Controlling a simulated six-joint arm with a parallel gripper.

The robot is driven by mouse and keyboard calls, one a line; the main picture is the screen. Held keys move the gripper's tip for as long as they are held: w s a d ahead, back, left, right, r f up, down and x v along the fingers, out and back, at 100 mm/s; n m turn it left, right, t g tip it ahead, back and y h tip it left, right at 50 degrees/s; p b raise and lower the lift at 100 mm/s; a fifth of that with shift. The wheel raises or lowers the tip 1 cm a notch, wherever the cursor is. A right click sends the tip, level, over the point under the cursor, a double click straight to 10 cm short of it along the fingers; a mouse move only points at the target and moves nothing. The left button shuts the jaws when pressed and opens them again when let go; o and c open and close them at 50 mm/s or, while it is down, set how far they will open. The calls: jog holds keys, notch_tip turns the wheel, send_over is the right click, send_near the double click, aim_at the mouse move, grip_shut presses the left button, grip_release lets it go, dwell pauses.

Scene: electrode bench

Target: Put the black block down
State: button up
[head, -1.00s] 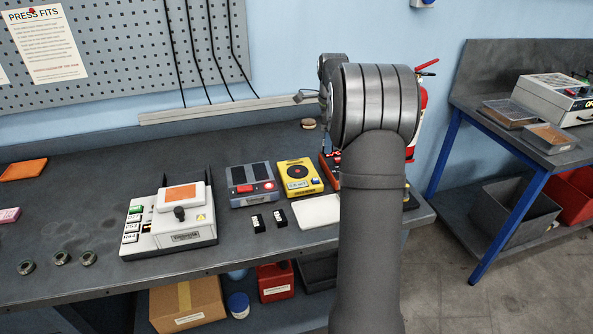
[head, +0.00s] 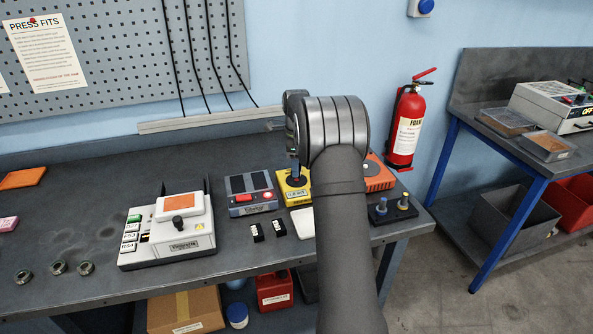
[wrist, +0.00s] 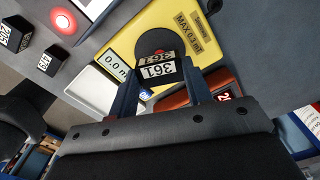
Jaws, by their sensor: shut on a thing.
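The scale's display shows 0.0. I cannot tell whether the block touches the pan. In the head view the yellow scale (head: 283,200) is partly behind my arm. A bluish finger of my gripper (head: 295,167) shows above it, and the held block is hidden there.
Two labelled black blocks (head: 257,232) (head: 279,229) stand in front of a grey device with a red button (head: 243,198). A white tray (head: 301,222), an orange device (head: 379,175) and a dark peg stand (head: 391,211) are close by. A white machine (head: 150,257) stands left.

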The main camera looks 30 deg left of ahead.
jog(key=shift+f, duration=1.15)
jog(key=shift+f, duration=0.15)
jog(key=o, duration=1.2)
notch_tip(320, 180, up, 12)
jog(key=shift+r, duration=0.15)
notch_tip(320, 180, down, 12)
jog(key=shift+r, duration=1.8)
